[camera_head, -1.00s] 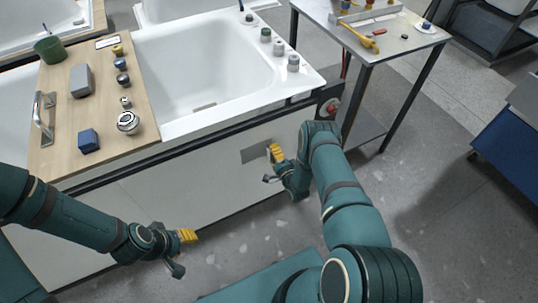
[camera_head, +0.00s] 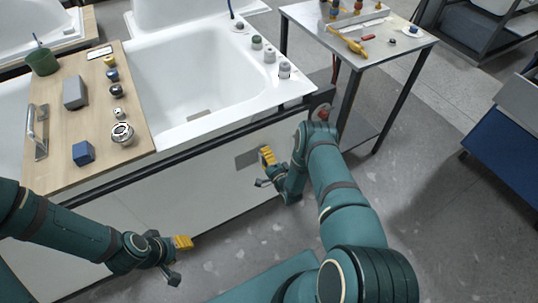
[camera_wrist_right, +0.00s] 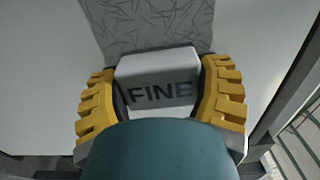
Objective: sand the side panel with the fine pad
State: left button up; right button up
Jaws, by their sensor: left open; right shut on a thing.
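My right gripper (camera_head: 267,157) is shut on the fine pad, a pale block marked FINE (camera_wrist_right: 160,92) in the right wrist view. It holds the pad in front of the tub's white side panel (camera_head: 190,185), at the grey scuffed patch (camera_head: 246,160). The patch, with dark scratch lines, also shows beyond the pad in the right wrist view (camera_wrist_right: 150,25). I cannot tell whether the pad touches it. The head view hides the pad behind my gripper. My left gripper (camera_head: 183,243) is open and empty, low in front of the panel's left part.
A wooden board (camera_head: 55,165) across the tub (camera_head: 210,75) carries a grey block (camera_head: 75,93), a blue block (camera_head: 83,153), several knobs and a metal handle (camera_head: 37,133). A metal table (camera_head: 385,50) with tools stands at the upper right.

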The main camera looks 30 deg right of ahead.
aim_at(247, 156)
jog(key=shift+s+a+b, duration=0.1)
jog(key=shift+a+b, duration=0.3)
jog(key=shift+a, duration=4.05)
jog(key=shift+a+b, duration=0.35)
jog(key=shift+a, duration=1.4)
jog(key=shift+r+p, duration=0.8)
jog(key=shift+r, duration=0.35)
jog(key=shift+s+d+f+b, duration=0.15)
jog(key=shift+d+b, duration=0.3)
jog(key=shift+d, duration=1.35)
jog(key=shift+d+b, duration=0.4)
jog(key=shift+d, duration=0.75)
jog(key=shift+w+d, duration=0.2)
jog(key=shift+d, duration=1.2)
jog(key=shift+w+d, duration=0.15)
jog(key=shift+d, duration=1.2)
jog(key=shift+d, duration=1.65)
jog(key=shift+s, duration=0.1)
